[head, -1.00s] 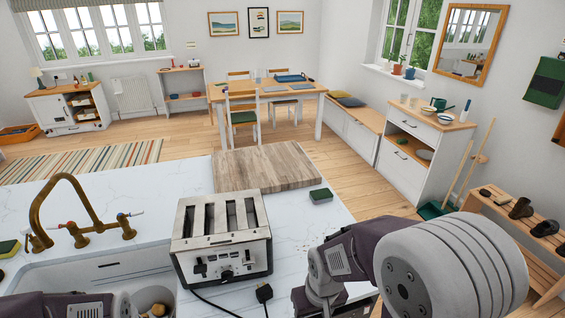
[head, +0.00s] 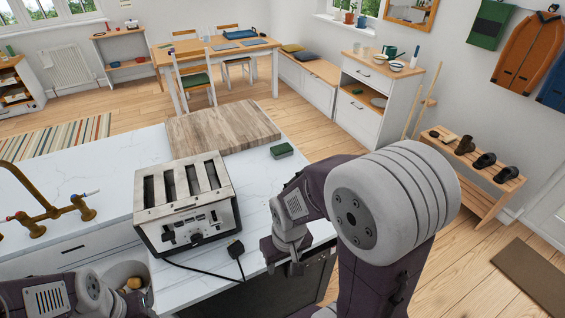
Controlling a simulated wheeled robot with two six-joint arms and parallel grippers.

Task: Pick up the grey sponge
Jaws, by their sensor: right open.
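A small sponge (head: 282,150) with a dark green top and darker, greyish sides lies flat on the white counter, just right of the wooden board. My right gripper (head: 283,262) is at the counter's right edge, nearer to me than the sponge and well apart from it. It is open and seems empty, partly hidden by its own wrist. My left arm shows at the lower left, but its gripper is not in view.
A metal toaster (head: 186,203) stands left of the sponge, its black cord and plug (head: 235,249) lying near my right gripper. A wooden board (head: 222,128) lies behind. The brass tap (head: 40,205) is at the left. Counter around the sponge is clear.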

